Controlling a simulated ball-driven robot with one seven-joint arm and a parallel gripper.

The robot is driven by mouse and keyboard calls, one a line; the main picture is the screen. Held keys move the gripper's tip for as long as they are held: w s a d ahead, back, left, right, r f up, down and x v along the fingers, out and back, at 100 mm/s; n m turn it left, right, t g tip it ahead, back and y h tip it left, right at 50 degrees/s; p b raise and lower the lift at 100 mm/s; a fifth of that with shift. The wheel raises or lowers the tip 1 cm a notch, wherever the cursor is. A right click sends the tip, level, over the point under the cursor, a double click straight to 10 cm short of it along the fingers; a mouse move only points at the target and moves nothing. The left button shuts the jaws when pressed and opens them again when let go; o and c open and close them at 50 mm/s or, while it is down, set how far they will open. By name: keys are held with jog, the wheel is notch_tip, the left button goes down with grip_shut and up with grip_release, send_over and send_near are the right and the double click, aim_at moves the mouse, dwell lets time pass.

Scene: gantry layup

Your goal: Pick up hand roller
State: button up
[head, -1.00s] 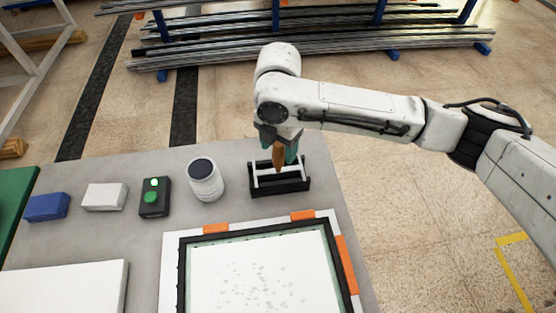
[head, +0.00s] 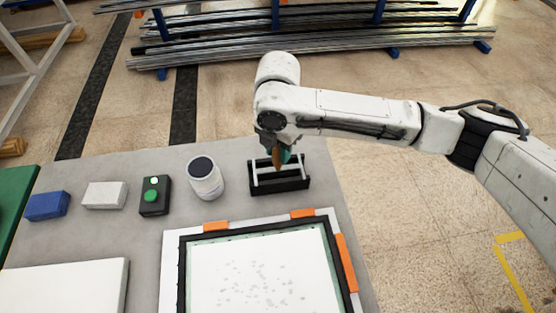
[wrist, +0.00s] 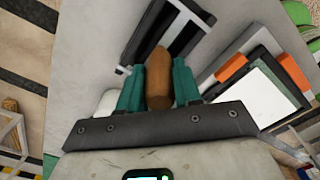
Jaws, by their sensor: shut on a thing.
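The hand roller's brown wooden handle (head: 277,161) points down from my gripper (head: 281,155), above the small black cradle (head: 280,186) with pale bars. In the wrist view my gripper's teal fingers (wrist: 158,86) are shut on the handle (wrist: 158,72), one on each side. The handle's rounded end points toward the cradle (wrist: 139,42). The roller's head is hidden from both views. I cannot tell whether any part of the roller touches the cradle.
Left of the cradle stand a white canister (head: 206,182), a black box with green buttons (head: 155,196), a white block (head: 104,196) and a blue block (head: 47,206). A black-framed panel with orange pieces (head: 177,270) lies in front. The table's right edge is close by.

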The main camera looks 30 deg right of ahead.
grip_shut()
jog(key=shift+r, duration=0.15)
jog(key=shift+r, duration=0.55)
jog(key=s+a+r+b, duration=0.1)
jog(key=s+a+r, duration=0.1)
jog(key=s+r, duration=0.9)
jog(key=s, duration=0.2)
jog(key=shift+s+a+r+b, duration=0.3)
jog(key=shift+s+a+r, duration=0.05)
jog(key=shift+a, duration=0.05)
